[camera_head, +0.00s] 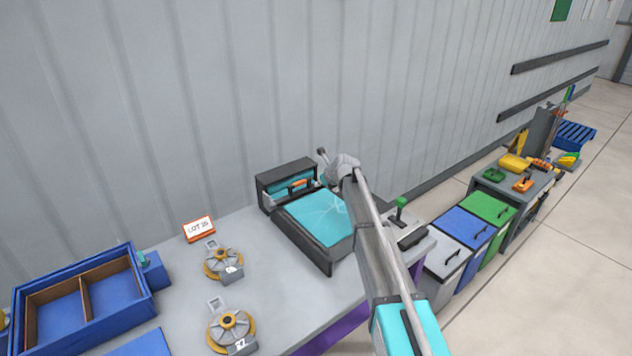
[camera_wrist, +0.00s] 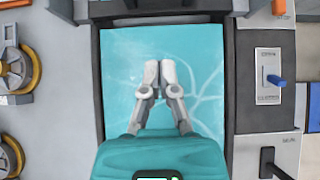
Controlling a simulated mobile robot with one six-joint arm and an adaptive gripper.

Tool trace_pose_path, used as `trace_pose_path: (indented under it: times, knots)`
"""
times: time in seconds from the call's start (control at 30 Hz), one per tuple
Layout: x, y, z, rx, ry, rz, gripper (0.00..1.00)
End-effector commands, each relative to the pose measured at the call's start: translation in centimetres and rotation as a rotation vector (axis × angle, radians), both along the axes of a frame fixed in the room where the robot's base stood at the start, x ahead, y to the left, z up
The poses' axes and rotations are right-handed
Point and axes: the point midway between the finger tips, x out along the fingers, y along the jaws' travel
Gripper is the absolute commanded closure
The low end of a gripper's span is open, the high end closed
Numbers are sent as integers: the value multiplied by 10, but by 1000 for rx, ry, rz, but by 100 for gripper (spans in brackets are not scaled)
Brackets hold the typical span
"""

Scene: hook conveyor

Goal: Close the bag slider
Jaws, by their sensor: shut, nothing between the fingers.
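A teal bag (camera_head: 320,218), with pale crease lines, lies flat in a dark-framed tray (camera_head: 302,245) on the bench. In the wrist view the teal sheet (camera_wrist: 205,75) fills the middle. A dark box (camera_head: 286,172) stands at the tray's back edge, with an orange piece (camera_head: 300,184) on a bar at its front. That orange piece may be the slider; I cannot tell for sure. My gripper (camera_wrist: 159,65) is shut and empty, with its fingertips together over the teal sheet. Whether they touch it I cannot tell. In the head view my arm hides the fingertips.
A lever panel (camera_wrist: 270,75) with a blue handle is right of the tray. Yellow reels (camera_head: 224,262) and a blue divided box (camera_head: 85,290) are on the left. A LOT 35 sign (camera_head: 199,229) stands near the wall. Lidded bins (camera_head: 445,256) stand beyond the bench.

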Motion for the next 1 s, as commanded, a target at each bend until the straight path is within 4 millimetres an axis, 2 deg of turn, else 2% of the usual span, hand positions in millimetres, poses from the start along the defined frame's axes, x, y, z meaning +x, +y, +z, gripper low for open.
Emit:
trace_pose_path:
  times: [0.2, 0.73, 0.87, 1.0]
  knots:
    - [-6, -5, 8, 0, 0, 0, 100]
    - [-10, -8, 7, -13, -4, 13, 100]
    - [-21, -16, 5, -58, -20, 58, 100]
    - [-44, -31, 0, -149, -53, 155, 100]
